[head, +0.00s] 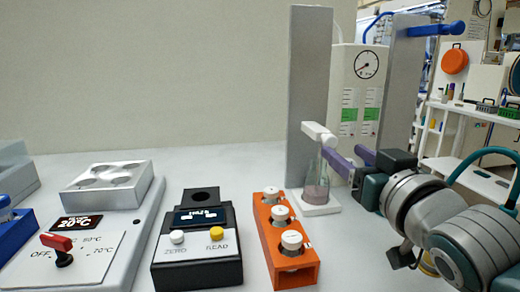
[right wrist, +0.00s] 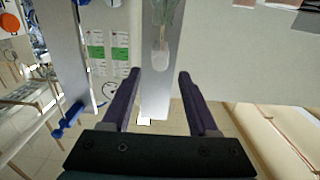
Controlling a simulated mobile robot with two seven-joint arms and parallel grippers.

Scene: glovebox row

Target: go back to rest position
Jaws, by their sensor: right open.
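From these views I cannot tell whether a finger touches the bottle. My left gripper is in neither view.
Grey upright panels (head: 309,85) flank a white unit with a dial gauge (head: 367,64) behind the gripper. On the bench are an orange rack (head: 284,245) with several white-capped vials, a black reader (head: 197,245) and a grey heater block (head: 107,187). Shelves (head: 465,140) stand behind at right.

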